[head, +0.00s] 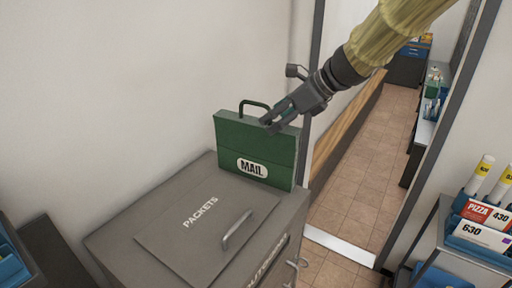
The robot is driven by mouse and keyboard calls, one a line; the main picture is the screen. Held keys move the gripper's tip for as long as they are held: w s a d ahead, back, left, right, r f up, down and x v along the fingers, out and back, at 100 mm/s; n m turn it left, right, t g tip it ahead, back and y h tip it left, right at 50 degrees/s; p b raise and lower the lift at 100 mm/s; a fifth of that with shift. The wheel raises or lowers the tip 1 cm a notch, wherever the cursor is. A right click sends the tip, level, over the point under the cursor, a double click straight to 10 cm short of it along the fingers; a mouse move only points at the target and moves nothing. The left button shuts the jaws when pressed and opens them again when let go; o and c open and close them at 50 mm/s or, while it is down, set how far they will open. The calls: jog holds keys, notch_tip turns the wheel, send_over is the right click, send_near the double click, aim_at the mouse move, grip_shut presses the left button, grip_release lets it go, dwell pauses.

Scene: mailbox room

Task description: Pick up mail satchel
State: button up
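The mail satchel (262,158) is a green, upright case with a white "MAIL" label and a handle (254,103) on top. It stands on the back of a grey cabinet near the wall. My gripper (268,125) reaches in from the upper right, in front of the satchel's upper right part, just right of the handle. Its two fingertips look slightly apart, with nothing between them. The handle is not between the fingers. Whether the fingers touch the satchel cannot be told from this one view.
The grey cabinet (160,240) has a "PACKETS" lid with a metal handle (236,230). A doorway with tiled floor (362,185) opens to the right. A shelf unit with cartons and tubes (484,212) stands at the far right. Blue bins (12,262) are at the lower left.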

aim_at(270, 123)
jog(key=w+f, duration=0.1)
jog(key=w+a+f, duration=0.1)
jog(key=w, duration=0.1)
jog(key=shift+a+f, duration=0.1)
jog(key=shift+f, duration=0.3)
jog(key=shift+s+a+r+p, duration=0.1)
jog(key=shift+s+r+p, duration=0.05)
jog(key=shift+s+p, duration=0.35)
jog(key=shift+a+f, duration=0.2)
jog(key=shift+a, duration=0.05)
jog(key=shift+w+a+f+p, duration=0.4)
jog(key=shift+w+f, duration=0.05)
jog(key=shift+f, duration=0.2)
jog(key=shift+w+a+f+p, duration=0.35)
jog(key=shift+w+f, duration=0.1)
jog(key=shift+f, duration=0.15)
jog(key=shift+s+a+f, duration=0.1)
jog(key=shift+a+f, duration=0.2)
jog(key=shift+a, duration=0.1)
jog(key=shift+f, duration=0.1)
grip_shut()
